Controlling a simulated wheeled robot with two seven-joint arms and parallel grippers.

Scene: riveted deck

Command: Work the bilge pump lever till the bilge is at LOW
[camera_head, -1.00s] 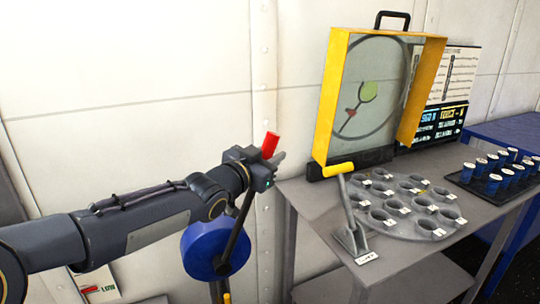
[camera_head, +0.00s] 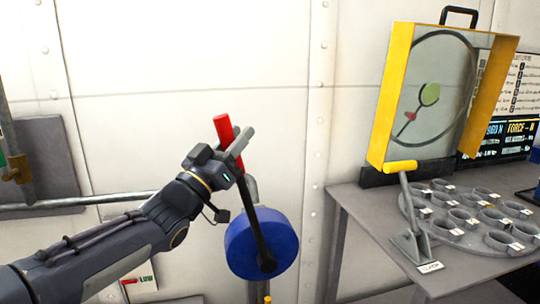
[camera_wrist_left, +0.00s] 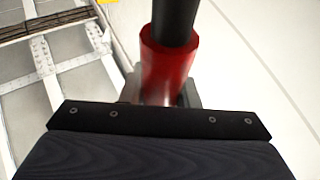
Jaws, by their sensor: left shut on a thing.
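The bilge pump has a blue drum (camera_head: 258,245) and a dark lever bar (camera_head: 253,215) with a red grip (camera_head: 224,131) at its top. The lever leans to the left in the head view. My left gripper (camera_head: 235,146) is shut around the red grip, which also shows in the left wrist view (camera_wrist_left: 168,72), running up between the jaws. A white plate with a red mark and the word LOW (camera_head: 139,284) is low on the wall, partly hidden by my left arm; its full reading cannot be told. My right gripper is out of view.
A grey table (camera_head: 362,209) at the right carries a yellow-framed round display (camera_head: 398,95), a yellow-handled clamp lever (camera_head: 409,205) and a tray of several cups (camera_head: 408,206). A wall pipe (camera_head: 75,201) runs behind my arm. The wall above the pump is bare.

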